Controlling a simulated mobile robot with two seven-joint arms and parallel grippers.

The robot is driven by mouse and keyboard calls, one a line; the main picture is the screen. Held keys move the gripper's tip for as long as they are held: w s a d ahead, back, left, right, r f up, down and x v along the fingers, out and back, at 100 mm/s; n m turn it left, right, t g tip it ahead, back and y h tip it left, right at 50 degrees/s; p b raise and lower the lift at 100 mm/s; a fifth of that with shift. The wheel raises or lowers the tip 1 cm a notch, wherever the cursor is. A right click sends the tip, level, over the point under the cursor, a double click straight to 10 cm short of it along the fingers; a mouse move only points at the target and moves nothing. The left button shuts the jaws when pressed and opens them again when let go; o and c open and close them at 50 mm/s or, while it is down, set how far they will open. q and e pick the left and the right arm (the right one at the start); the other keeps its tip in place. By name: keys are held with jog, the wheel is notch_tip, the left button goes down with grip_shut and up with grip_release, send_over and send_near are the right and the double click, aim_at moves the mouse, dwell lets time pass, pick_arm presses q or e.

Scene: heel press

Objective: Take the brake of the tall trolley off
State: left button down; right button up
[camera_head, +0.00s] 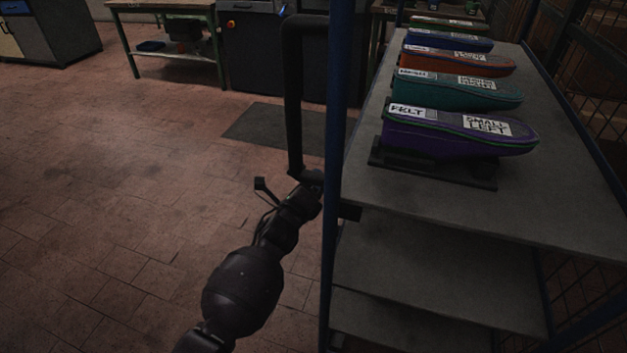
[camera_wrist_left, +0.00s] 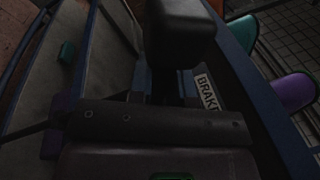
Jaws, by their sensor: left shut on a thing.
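The tall trolley (camera_head: 333,130) has blue posts and grey shelves, and stands at the right in the head view. A black handle (camera_head: 293,100) runs down beside its near post. My left gripper (camera_head: 311,180) is at the lower end of this handle and is shut on it. In the left wrist view a dark block (camera_wrist_left: 180,35), seemingly part of the handle, is close to the camera. A white BRAKE label (camera_wrist_left: 207,92) shows beside it, partly covered. My right gripper is out of view.
Several coloured shoe forms, the nearest a purple one (camera_head: 450,135), lie in a row on the trolley's top shelf. A green workbench (camera_head: 165,5) and a dark mat (camera_head: 270,128) are behind. The tiled floor at left is clear. Wire mesh borders the right.

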pick_arm(q)
jog(key=c, duration=1.1)
grip_release()
jog(key=shift+o, duration=0.2)
jog(key=shift+s, duration=0.1)
jog(key=p+v, duration=0.1)
jog(key=v, duration=0.9)
jog(key=shift+s+a+p, duration=0.15)
jog(key=shift+s+p, duration=0.15)
jog(key=shift+p, duration=0.05)
